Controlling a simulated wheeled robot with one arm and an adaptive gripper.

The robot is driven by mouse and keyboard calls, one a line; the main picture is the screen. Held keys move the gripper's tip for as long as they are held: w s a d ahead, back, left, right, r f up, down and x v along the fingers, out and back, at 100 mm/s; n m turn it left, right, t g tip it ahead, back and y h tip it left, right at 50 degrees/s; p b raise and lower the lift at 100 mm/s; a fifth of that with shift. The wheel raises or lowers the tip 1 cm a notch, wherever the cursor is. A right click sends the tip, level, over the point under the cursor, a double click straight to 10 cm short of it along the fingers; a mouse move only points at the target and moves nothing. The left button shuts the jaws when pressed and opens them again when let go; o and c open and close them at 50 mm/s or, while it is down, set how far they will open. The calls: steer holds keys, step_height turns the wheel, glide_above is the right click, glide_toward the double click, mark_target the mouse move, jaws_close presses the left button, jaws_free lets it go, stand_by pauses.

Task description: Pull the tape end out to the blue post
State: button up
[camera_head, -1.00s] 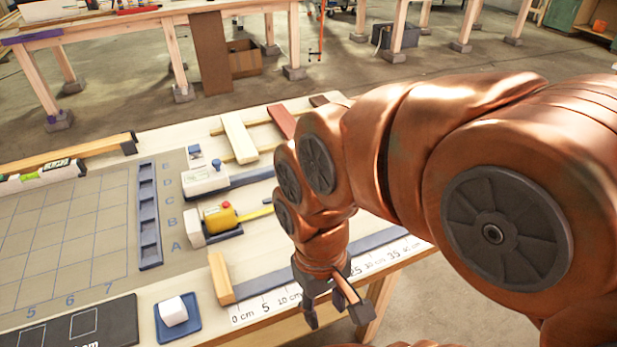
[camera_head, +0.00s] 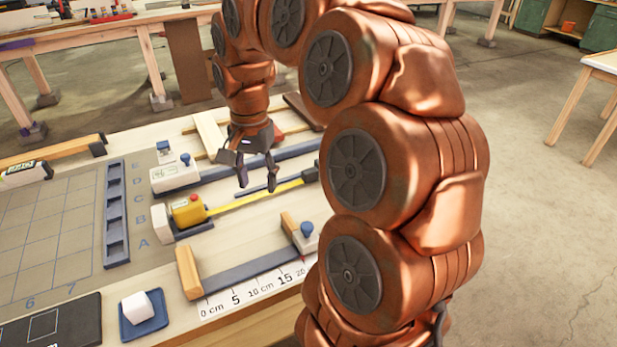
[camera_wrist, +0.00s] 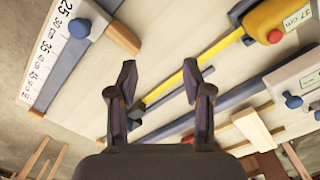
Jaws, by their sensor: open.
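The yellow tape measure body (camera_head: 188,210) with a red button sits in a dark holder on the bench, and also shows at the upper right of the wrist view (camera_wrist: 280,18). Its yellow tape (camera_head: 250,200) runs out to the right. The tape's far end lies against a small dark bluish block (camera_head: 310,174), seen in the wrist view too (camera_wrist: 137,110); I cannot tell whether this is the blue post or whether they touch. My gripper (camera_head: 257,186) is open and empty above the bench, behind the tape in the head view. In the wrist view the tape passes between its fingers (camera_wrist: 159,72).
A blue-knobbed clamp (camera_head: 304,238) sits on the lath by the ruler (camera_head: 250,293) in front. A white blue-knobbed box (camera_head: 176,172) and pale wooden strips (camera_head: 208,135) lie behind. A white cube (camera_head: 137,306) on a blue tray stands at front left.

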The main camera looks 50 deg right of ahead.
steer(key=w+d+f+m+b, duration=0.1)
steer(key=w+d+m, duration=0.25)
steer(key=d, duration=0.45)
steer(key=m+b, duration=0.1)
steer(key=m, duration=0.5)
glide_above(309, 170)
step_height(309, 170, down, 2)
steer(key=shift+a, duration=0.1)
steer(key=shift+s+f, duration=0.1)
steer(key=shift+f, duration=3.75)
jaws_close()
